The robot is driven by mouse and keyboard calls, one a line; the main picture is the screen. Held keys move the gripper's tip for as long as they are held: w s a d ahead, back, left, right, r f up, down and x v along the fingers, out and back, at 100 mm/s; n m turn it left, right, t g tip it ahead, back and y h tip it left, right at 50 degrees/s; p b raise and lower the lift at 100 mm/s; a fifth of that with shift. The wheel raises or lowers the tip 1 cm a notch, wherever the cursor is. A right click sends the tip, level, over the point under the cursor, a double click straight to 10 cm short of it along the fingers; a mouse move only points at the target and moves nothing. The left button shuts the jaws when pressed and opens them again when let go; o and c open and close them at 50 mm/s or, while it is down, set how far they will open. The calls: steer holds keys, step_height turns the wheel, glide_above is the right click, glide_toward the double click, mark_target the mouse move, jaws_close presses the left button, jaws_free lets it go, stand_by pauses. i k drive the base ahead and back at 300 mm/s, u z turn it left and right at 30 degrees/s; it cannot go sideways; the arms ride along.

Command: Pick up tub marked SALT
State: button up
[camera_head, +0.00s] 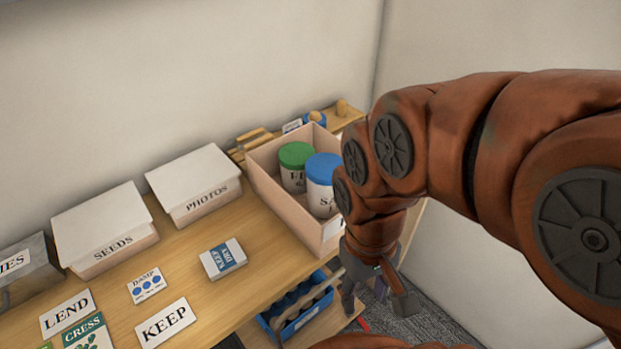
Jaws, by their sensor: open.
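The tub that seems to be marked SALT (321,196) has a blue lid and a white body. Its label shows "SA", and the rest is hidden behind my arm. It stands upright in a pinkish open box (284,220) on the wooden table. A tub with a green lid (295,175) stands beside it in the same box, its label partly hidden. My gripper (374,302) hangs below my arm at the table's right end, lower in the picture than the box. It is open, apart from the tub, with its fingers partly hidden.
A blue crate (292,318) with dark round items sits below the table edge, close to my gripper. Lidded boxes marked PHOTOS (197,188) and SEEDS (104,232) stand left. Cards, including KEEP (167,323), lie in front. Walls close off the back and right.

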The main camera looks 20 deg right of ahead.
mark_target(320, 168)
steer(key=z, duration=2.05)
steer(key=k, duration=1.3)
steer(key=u, duration=1.75)
steer(key=i, duration=0.5)
steer(key=z, duration=0.05)
